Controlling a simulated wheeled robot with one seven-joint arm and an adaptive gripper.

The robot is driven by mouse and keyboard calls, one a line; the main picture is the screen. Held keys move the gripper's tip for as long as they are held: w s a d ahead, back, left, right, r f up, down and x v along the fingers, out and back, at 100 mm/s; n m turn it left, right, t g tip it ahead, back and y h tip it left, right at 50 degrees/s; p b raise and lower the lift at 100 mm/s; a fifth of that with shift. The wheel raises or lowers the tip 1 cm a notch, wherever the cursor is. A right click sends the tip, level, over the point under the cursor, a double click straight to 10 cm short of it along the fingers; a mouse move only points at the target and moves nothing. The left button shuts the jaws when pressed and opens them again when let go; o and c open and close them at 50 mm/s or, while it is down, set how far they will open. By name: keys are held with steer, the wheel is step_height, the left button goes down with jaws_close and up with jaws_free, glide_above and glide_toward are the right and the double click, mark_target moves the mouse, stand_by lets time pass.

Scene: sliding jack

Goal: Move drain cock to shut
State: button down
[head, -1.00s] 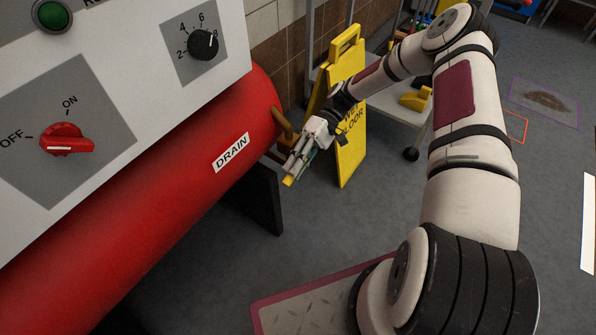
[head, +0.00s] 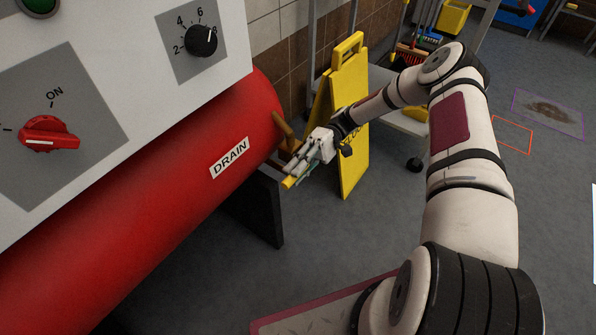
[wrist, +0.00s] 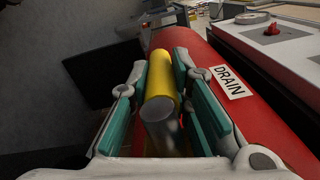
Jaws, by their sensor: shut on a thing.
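The drain cock's yellow handle (wrist: 161,85) lies between my gripper's teal finger pads in the wrist view, with its grey metal part nearer the camera. My gripper (wrist: 162,95) is shut on this handle. In the head view my gripper (head: 300,170) is beside the end of the red tank (head: 150,205), with the handle's yellow tip (head: 289,182) sticking out past the fingers. A brass pipe (head: 283,125) comes out of the tank end just above. The valve body is mostly hidden by my gripper. The white DRAIN label (head: 229,158) is on the tank.
A yellow wet-floor sign (head: 349,110) stands right behind my gripper. A wheeled shelf (head: 398,118) stands behind it. A dark support (head: 258,205) is below the tank. A panel with a red knob (head: 48,132) is above the tank. Grey floor at right is open.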

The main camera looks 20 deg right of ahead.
steer(key=shift+r, duration=0.15)
steer(key=c, duration=1.5)
jaws_free()
steer(key=shift+o, duration=0.2)
steer(key=v, duration=0.7)
steer(key=shift+w+d, duration=0.15)
steer(key=shift+d, duration=0.1)
